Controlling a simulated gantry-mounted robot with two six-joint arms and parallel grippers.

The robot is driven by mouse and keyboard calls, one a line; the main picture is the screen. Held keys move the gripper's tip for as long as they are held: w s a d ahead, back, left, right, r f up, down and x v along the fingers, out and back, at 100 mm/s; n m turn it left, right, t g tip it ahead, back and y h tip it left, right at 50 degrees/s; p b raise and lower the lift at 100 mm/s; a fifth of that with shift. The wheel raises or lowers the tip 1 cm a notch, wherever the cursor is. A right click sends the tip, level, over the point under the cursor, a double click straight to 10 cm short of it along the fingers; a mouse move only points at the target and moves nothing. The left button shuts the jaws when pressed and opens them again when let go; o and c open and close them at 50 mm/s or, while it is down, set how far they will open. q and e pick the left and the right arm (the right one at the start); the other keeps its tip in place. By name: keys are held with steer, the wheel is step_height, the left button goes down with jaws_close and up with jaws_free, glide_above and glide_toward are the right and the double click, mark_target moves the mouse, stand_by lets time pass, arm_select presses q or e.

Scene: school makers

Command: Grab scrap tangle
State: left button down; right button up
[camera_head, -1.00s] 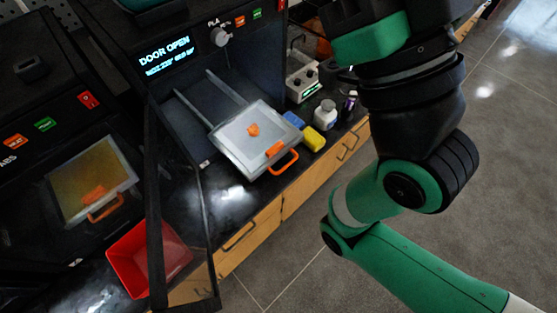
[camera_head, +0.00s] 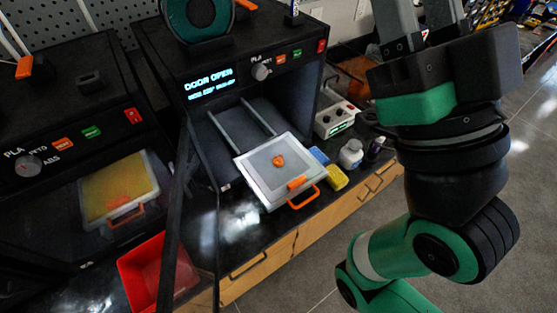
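A small orange lump (camera_head: 279,160), which looks like the scrap tangle, lies on the light grey print plate (camera_head: 255,180). The plate is slid out on two rails from the open middle printer. An orange clip-like piece (camera_head: 297,183) and an orange loop handle (camera_head: 306,198) are at the plate's front edge. My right gripper (camera_head: 421,18) is at the top right, pointing up, with its two grey fingers apart and nothing seen between them; their tips are cut off by the frame. It is well right of the plate. My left gripper is out of view.
A red bin (camera_head: 143,268) stands at lower left, beside the printer's open door (camera_head: 175,215). A blue block (camera_head: 319,155), a yellow block (camera_head: 337,178), a white bottle (camera_head: 351,153) and a control box (camera_head: 336,115) sit right of the plate. Another printer (camera_head: 70,150) stands left.

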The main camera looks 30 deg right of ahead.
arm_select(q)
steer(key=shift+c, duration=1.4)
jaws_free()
